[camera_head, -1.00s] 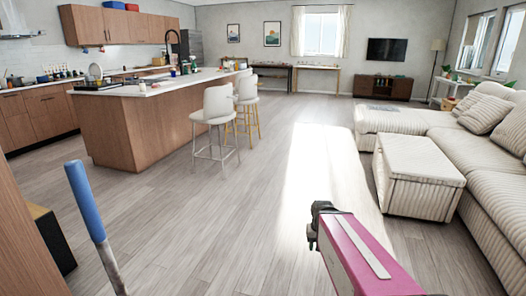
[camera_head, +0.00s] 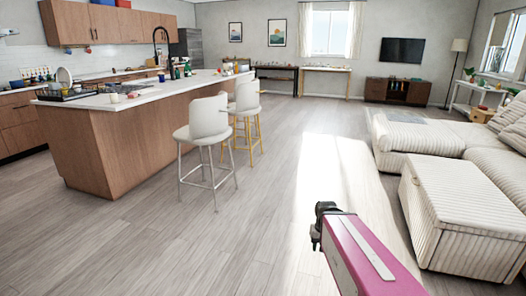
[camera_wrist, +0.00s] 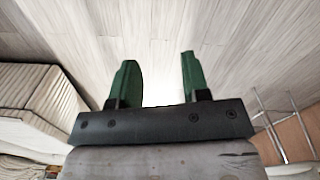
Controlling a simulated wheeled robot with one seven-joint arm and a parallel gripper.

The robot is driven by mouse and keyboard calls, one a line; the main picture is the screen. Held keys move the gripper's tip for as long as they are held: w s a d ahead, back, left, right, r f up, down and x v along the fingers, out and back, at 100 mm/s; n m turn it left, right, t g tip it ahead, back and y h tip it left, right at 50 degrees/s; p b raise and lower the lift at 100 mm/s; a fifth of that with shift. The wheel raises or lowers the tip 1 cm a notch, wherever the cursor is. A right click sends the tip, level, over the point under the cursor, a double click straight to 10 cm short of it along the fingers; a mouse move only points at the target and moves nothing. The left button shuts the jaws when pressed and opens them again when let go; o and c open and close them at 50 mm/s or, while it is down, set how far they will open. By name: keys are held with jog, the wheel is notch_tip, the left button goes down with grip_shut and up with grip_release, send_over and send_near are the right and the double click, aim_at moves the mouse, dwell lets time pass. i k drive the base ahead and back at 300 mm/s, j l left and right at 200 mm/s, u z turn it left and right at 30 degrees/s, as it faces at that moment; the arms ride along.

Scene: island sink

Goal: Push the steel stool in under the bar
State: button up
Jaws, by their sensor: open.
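The steel stool (camera_head: 207,128) has a white seat and back on thin silvery legs. In the head view it stands on the floor beside the bar's long side, out from the white counter. Its legs also show at the right edge of the wrist view (camera_wrist: 270,128). The bar (camera_head: 130,140) is a wooden island with a white top. My gripper shows in the wrist view (camera_wrist: 158,80) with its two green fingers apart and nothing between them. It is apart from the stool. In the head view my arm reaches in at lower right, and the fingers cannot be made out.
A second stool (camera_head: 246,102) with golden legs stands just beyond the steel one. A striped ottoman (camera_head: 455,220) and sofa (camera_head: 425,135) line the right side. The wooden floor (camera_head: 130,250) in front of the stools is clear.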

aim_at(208, 126)
jog(key=i, duration=1.85)
jog(key=i+u, duration=0.1)
jog(key=i, duration=0.45)
jog(key=i+l+u, duration=0.1)
jog(key=i, duration=0.45)
